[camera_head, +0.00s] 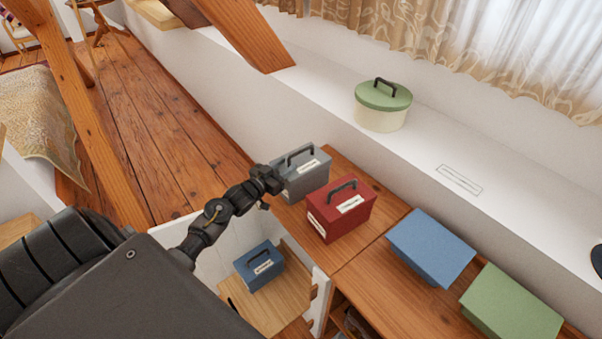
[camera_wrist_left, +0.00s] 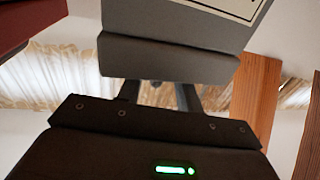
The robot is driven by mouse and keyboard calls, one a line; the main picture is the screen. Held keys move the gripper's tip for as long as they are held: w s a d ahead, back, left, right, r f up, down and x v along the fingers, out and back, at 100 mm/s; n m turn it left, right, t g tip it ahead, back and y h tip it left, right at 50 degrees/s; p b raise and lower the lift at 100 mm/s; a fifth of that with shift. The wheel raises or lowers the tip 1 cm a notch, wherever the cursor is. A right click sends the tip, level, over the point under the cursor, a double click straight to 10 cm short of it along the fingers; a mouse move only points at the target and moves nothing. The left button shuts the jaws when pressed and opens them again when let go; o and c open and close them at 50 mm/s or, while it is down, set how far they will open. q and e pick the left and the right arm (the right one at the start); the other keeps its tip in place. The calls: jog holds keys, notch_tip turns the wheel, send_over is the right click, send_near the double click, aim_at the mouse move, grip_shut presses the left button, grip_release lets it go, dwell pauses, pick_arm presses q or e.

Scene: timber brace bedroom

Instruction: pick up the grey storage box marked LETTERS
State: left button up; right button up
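The grey storage box (camera_head: 305,182) stands on the wooden top by the wall, with a dark handle on its lid and a white label too small to read. In the left wrist view the grey box (camera_wrist_left: 170,55) fills the top middle, close to the camera, with a corner of its label showing. My left gripper (camera_head: 268,180) is at the box's left end, beside the lid and apart from the raised handle. Its fingers (camera_wrist_left: 158,95) stand apart in the wrist view, their tips hidden by the box. My right gripper is not in view.
A red box (camera_head: 340,215) stands close to the right of the grey one. A blue box (camera_head: 259,265) sits lower, in a white-sided compartment. Blue (camera_head: 430,245) and green (camera_head: 512,302) boxes are farther right. A green-lidded round tin (camera_head: 381,115) stands on the ledge.

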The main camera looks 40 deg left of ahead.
pick_arm(q)
grip_shut()
dwell(1.1)
jog(key=shift+r, duration=0.15)
